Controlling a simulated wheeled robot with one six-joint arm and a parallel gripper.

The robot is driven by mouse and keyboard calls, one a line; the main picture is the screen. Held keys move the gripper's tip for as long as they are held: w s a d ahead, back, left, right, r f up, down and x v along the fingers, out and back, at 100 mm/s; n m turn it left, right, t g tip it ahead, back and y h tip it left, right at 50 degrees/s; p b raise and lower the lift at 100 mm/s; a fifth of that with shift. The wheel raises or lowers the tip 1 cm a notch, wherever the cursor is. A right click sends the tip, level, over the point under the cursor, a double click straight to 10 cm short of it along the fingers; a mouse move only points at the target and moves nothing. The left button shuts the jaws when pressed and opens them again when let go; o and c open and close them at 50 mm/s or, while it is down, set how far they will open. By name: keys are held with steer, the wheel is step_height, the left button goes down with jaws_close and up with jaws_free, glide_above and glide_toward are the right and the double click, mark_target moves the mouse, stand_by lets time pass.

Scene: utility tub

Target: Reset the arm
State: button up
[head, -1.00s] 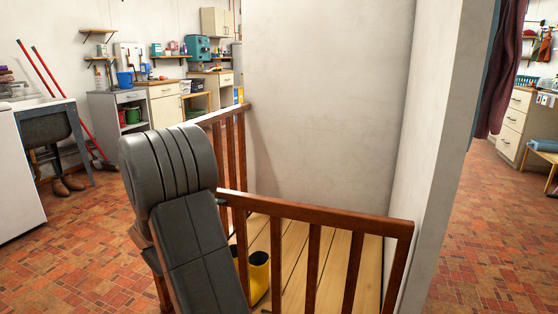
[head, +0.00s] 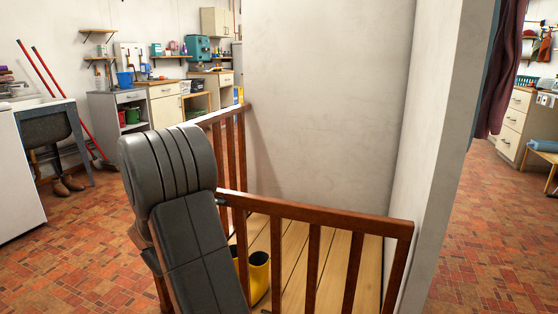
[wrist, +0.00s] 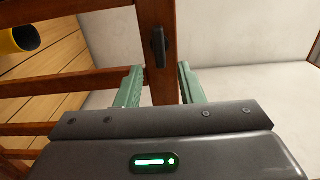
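My gripper (wrist: 158,86) shows in the wrist view with its two green fingers spread apart. A brown wooden post (wrist: 156,20) of the railing, with a small dark fitting (wrist: 158,47) on it, shows between and beyond the fingers. I cannot tell how far the post is from the fingertips, and I see no object gripped. In the head view my dark grey arm rises at the lower left, in front of the wooden railing (head: 315,212). The gripper itself is hidden there.
Yellow boots (head: 259,272) stand on planks behind the railing. A white wall (head: 325,90) rises beyond. The utility tub (head: 47,128) and red-handled tools (head: 75,108) are at left, with cabinets (head: 165,108) behind. Tiled floor (head: 490,245) is clear at lower right.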

mark_target(220, 204)
steer(key=x, duration=0.4)
steer(key=shift+w+d+r, duration=0.15)
steer(key=shift+w+r, duration=0.05)
steer(key=shift+w, duration=0.15)
steer(key=n+p, duration=0.1)
steer(key=p, duration=0.1)
steer(key=n+p, duration=0.4)
steer(key=shift+s+r, duration=0.1)
steer(key=shift+r, duration=0.25)
steer(key=n+p, duration=0.2)
steer(key=p, duration=0.1)
steer(key=shift+n, duration=0.3)
